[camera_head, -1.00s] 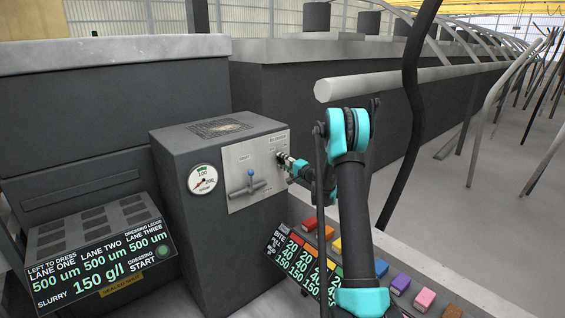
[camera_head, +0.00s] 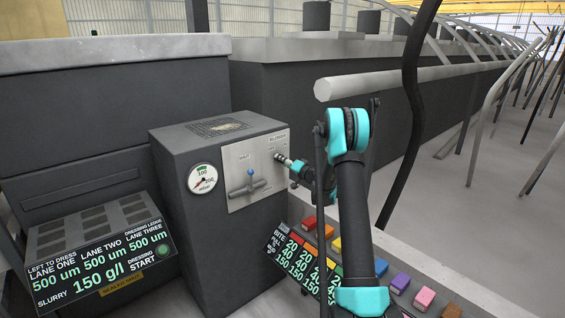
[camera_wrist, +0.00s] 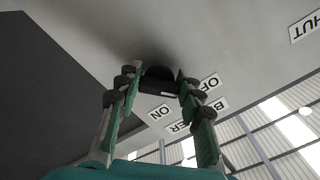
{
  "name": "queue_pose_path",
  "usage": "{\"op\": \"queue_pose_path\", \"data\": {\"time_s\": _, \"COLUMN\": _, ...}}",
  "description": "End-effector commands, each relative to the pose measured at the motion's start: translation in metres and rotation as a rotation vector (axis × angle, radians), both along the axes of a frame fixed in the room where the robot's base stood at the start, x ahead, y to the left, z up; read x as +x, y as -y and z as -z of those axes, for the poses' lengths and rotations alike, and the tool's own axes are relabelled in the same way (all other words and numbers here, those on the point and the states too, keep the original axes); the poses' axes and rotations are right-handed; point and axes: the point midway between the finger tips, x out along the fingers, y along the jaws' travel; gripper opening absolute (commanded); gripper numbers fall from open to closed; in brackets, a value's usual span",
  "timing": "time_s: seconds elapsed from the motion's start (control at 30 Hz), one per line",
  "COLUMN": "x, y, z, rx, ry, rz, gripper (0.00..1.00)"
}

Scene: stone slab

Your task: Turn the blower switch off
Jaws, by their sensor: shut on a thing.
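The blower switch (camera_wrist: 158,88) is a small dark knob on the light panel of the grey cabinet (camera_head: 245,265). In the wrist view my gripper (camera_wrist: 155,80) has a finger on each side of the knob and is shut on it. The ON label (camera_wrist: 159,112), OFF label (camera_wrist: 211,82) and BLOWER label (camera_wrist: 198,117) appear upside down beside it. In the head view my gripper (camera_head: 283,160) reaches the panel's upper right from the right. The fingers hide most of the switch there, and I cannot tell which label it points to.
A T-handle lever with a blue ball (camera_head: 250,174) is on the panel's left. A round gauge (camera_head: 202,178) sits left of the panel, and a grille (camera_head: 218,128) is on the cabinet top. Coloured blocks (camera_head: 399,283) line the ledge below my arm.

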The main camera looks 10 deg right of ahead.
Motion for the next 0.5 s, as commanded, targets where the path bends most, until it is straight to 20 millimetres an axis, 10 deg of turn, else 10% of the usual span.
{"op": "queue_pose_path", "data": {"time_s": 0.37, "x": -0.0004, "y": -0.0002, "z": 0.0007, "rx": -0.006, "ry": 0.003, "rz": -0.001, "gripper": 0.08}}
{"op": "queue_pose_path", "data": {"time_s": 0.4, "x": -0.0004, "y": -0.0002, "z": 0.0007, "rx": -0.006, "ry": 0.003, "rz": -0.001, "gripper": 0.38}}
{"op": "queue_pose_path", "data": {"time_s": 0.5, "x": -0.0003, "y": -0.0001, "z": 0.0006, "rx": -0.005, "ry": 0.003, "rz": -0.001, "gripper": 0.50}}
